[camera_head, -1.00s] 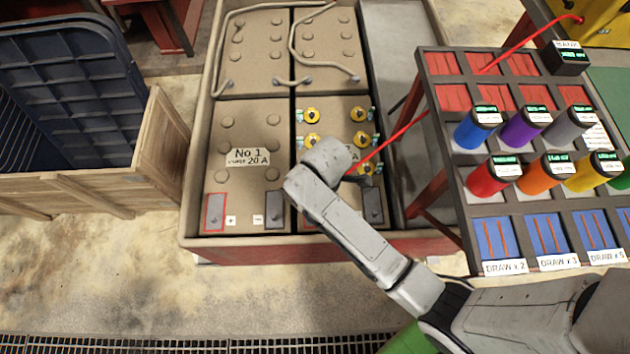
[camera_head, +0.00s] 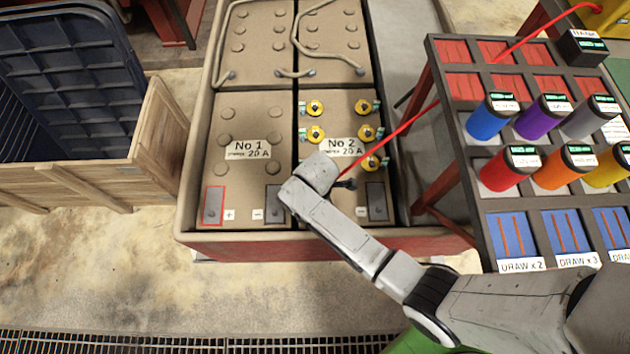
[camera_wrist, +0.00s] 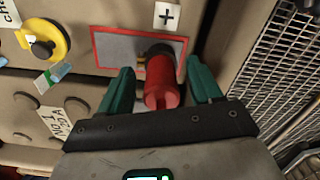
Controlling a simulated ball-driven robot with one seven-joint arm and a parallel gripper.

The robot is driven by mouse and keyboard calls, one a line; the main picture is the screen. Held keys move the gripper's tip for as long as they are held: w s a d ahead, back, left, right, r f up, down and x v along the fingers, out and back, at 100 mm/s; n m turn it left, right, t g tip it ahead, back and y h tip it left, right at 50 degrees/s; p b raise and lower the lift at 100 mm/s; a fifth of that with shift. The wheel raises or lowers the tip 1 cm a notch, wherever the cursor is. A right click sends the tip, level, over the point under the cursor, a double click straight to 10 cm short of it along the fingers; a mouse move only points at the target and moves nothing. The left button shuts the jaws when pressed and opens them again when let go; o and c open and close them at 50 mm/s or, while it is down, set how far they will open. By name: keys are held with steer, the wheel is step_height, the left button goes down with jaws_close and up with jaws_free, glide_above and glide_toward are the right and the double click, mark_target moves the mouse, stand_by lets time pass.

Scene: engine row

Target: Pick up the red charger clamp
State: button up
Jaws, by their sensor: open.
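The red charger clamp (camera_wrist: 162,82) shows in the wrist view as a red cylinder on a grey terminal plate (camera_wrist: 118,48) with a red outline and a plus label. My gripper (camera_wrist: 161,68) is open, with one green finger on each side of the clamp. Narrow gaps seem to show between the clamp and the fingers. In the head view my arm's end hides the clamp and my fingers at the front of battery No 2 (camera_head: 333,110). A red cable (camera_head: 405,128) runs from there up to the right.
Battery No 1 (camera_head: 235,180) stands to the left, with a wooden crate (camera_head: 155,135) beyond. Several yellow-ringed caps (camera_head: 315,108) sit on No 2. A rack of coloured cylinders (camera_head: 465,190) stands close on the right. A metal grille (camera_wrist: 280,70) shows in the wrist view.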

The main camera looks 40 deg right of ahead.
steer(key=shift+f, duration=0.5)
jaws_close()
